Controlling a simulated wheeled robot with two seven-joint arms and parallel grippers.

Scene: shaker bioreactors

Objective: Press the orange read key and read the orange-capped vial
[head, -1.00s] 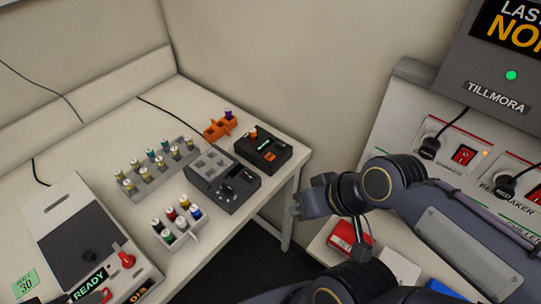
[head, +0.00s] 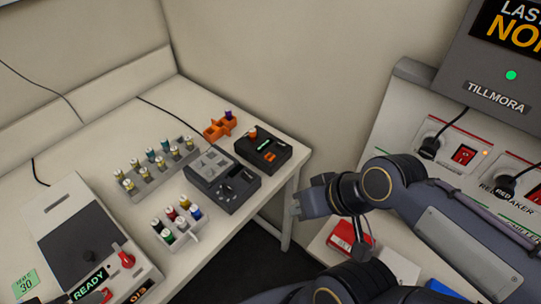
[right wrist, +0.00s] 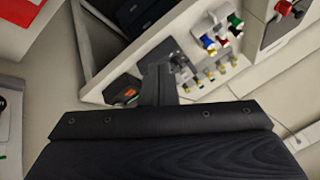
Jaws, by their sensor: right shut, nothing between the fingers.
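The black reader (head: 275,146) stands near the right end of the table, with a lit green display. Its orange key (head: 270,157) is on the front part of its top. The orange-capped vial (head: 252,133) stands upright at the reader's back left. My right gripper (head: 296,207) is shut and empty, off the table's right edge, to the right of and nearer than the reader. In the right wrist view its fingers (right wrist: 159,86) appear beside a dark device with an orange spot (right wrist: 128,94).
An orange rack (head: 214,130) with a purple-capped vial sits behind the reader. A grey device (head: 232,193) is to its left. Two vial racks and a large unit showing READY (head: 90,283) stand further left. The wall panel (head: 440,150) is at right.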

